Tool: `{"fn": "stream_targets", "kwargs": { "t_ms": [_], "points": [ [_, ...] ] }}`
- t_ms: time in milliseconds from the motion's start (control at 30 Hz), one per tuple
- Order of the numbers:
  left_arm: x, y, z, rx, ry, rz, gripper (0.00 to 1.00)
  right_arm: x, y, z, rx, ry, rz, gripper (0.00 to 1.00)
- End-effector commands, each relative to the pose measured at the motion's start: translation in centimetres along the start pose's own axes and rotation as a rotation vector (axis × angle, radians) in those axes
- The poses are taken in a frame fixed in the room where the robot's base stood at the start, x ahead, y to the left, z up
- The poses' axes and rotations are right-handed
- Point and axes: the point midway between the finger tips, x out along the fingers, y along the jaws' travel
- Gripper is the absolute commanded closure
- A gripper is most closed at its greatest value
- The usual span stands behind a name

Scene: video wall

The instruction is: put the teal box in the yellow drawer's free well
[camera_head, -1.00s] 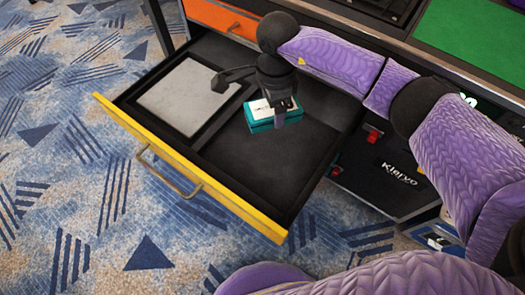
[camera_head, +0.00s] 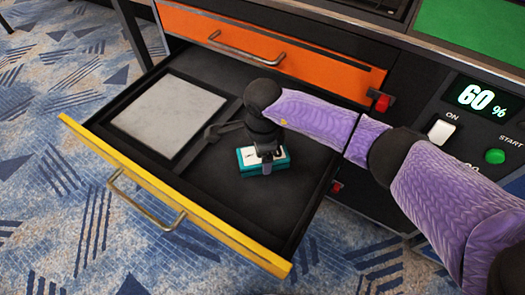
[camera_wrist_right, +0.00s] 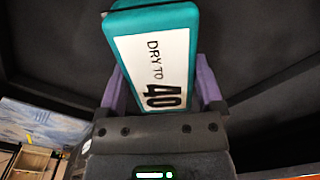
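The yellow drawer (camera_head: 170,200) is pulled out. Its left well holds a flat grey-white slab (camera_head: 170,115). Its right well (camera_head: 290,190) has a bare dark floor apart from the teal box. The teal box (camera_head: 277,165), with a white label on top, is inside this right well, in its left part; whether its underside touches the floor is hard to tell. My right gripper (camera_head: 263,158) is over it from above. In the right wrist view the box (camera_wrist_right: 150,60) reads "DRY TO 40" and sits between both purple fingers, which meet its sides. My left gripper is out of view.
A closed orange drawer (camera_head: 270,50) with a metal handle is directly above and behind. A panel with a "60 %" display (camera_head: 482,98), a white switch (camera_head: 441,132) and a green button (camera_head: 495,156) stands at right. Patterned carpet (camera_head: 50,230) is clear in front.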

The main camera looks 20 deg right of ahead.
Motion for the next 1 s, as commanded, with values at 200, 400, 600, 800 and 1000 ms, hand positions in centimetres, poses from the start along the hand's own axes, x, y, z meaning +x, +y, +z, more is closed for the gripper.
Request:
{"fn": "stream_targets", "kwargs": {
  "t_ms": [200, 400, 600, 800, 1000],
  "points": [
    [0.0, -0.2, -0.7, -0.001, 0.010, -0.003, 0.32, 0.0, 0.0, 0.0, 0.000, 0.000, 0.000, 0.00],
    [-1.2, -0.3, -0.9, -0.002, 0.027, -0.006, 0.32, -2.4, -0.1, 0.0, 0.000, -0.002, -0.007, 0.00],
    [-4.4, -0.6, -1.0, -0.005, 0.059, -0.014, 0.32, -8.6, -0.1, 0.0, 0.001, -0.001, -0.011, 0.00],
    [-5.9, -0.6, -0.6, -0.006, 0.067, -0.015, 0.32, -12.1, -0.1, 0.0, 0.000, 0.000, -0.005, 0.00],
    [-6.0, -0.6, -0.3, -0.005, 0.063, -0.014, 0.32, -12.4, 0.0, 0.0, 0.000, 0.000, 0.000, 0.00]
  ]
}}
